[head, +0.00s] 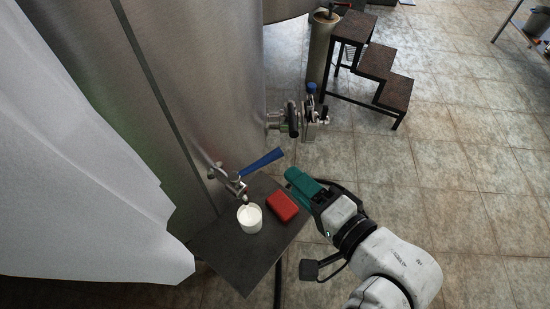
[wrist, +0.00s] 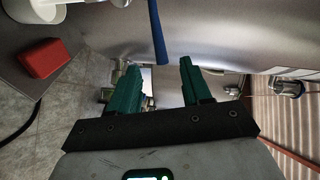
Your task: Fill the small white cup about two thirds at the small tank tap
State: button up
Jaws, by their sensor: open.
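The small white cup (head: 250,221) stands upright on a dark shelf (head: 222,258) beside the tank. The small tank tap (head: 231,182) is just above it, its spout end over the cup's far rim. Its blue lever (head: 262,161) points out to the right; it shows in the wrist view (wrist: 157,30) just beyond the gap between my fingers. My gripper (head: 291,175), with green fingers, is open and empty, right of the lever and apart from it. The cup (wrist: 30,15) is cut off at the wrist view's top left. I cannot tell its fill level or whether liquid runs.
A red block (head: 283,205) lies on the shelf right of the cup, near my gripper. A larger valve (head: 308,122) sticks out of the steel tank (head: 205,75) behind. A white curtain (head: 75,160) hangs at left. Dark steps (head: 375,65) stand farther back; tiled floor at right is free.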

aim_at(272, 162)
jog(key=x, duration=1)
jog(key=shift+w+d, duration=0.1)
grip_shut()
dwell(0.3)
